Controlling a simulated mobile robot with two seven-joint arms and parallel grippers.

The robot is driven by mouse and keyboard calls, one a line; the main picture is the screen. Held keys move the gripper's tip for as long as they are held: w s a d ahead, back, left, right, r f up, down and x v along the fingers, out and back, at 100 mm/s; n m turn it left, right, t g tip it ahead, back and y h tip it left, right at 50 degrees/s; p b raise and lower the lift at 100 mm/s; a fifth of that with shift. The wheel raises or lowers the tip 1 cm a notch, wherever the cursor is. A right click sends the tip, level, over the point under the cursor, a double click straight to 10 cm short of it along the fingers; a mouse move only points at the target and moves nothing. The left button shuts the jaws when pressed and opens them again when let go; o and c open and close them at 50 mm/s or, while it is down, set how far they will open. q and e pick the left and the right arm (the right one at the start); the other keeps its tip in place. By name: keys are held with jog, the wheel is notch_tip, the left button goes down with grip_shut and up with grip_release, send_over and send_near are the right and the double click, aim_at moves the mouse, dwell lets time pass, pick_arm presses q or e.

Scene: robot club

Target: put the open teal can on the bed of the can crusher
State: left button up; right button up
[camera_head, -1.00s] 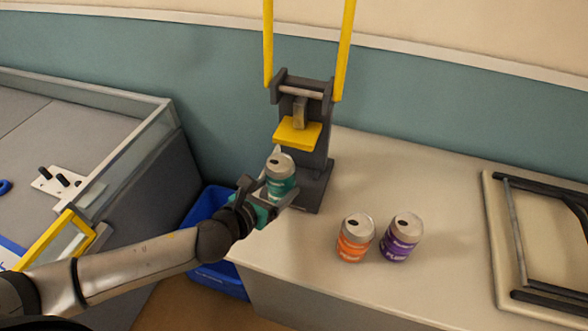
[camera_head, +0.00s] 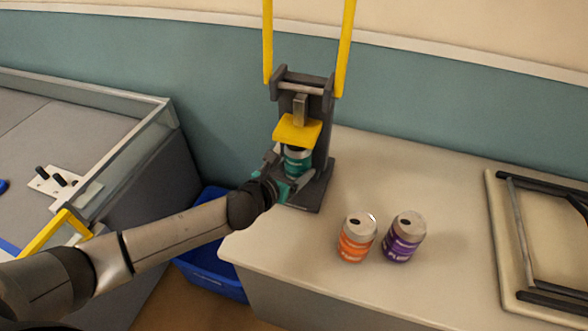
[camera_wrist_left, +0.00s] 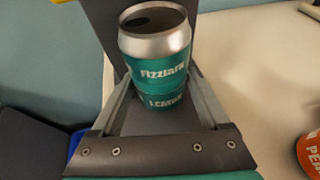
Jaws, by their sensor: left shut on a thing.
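The teal can (camera_head: 297,162) is upright in my left gripper (camera_head: 284,168), under the yellow press plate (camera_head: 297,130) of the can crusher (camera_head: 318,150). The plate hides the can's top in the head view. In the left wrist view the teal can (camera_wrist_left: 156,60) shows a dark opening in its silver top, and the fingers of my left gripper (camera_wrist_left: 160,105) are on either side of it. The crusher's dark bed (camera_head: 312,196) is below; I cannot tell whether the can touches it. My right gripper is not in view.
An orange can (camera_head: 356,240) and a purple can (camera_head: 403,238) stand on the counter (camera_head: 300,250) right of the crusher. A blue bin (camera_head: 215,265) is below the counter's left end. A dark frame on a board (camera_head: 510,235) lies at the right.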

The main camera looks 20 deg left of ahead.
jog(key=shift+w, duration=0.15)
pick_arm(q)
jog(key=o, duration=1)
jog(key=shift+f, duration=0.2)
jog(key=shift+o, duration=1.5)
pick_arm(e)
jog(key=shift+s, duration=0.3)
pick_arm(q)
jog(key=shift+r, duration=0.1)
jog(key=shift+r, duration=0.2)
jog(key=p+v, duration=0.2)
jog(key=v, duration=1)
jog(key=shift+p, duration=0.4)
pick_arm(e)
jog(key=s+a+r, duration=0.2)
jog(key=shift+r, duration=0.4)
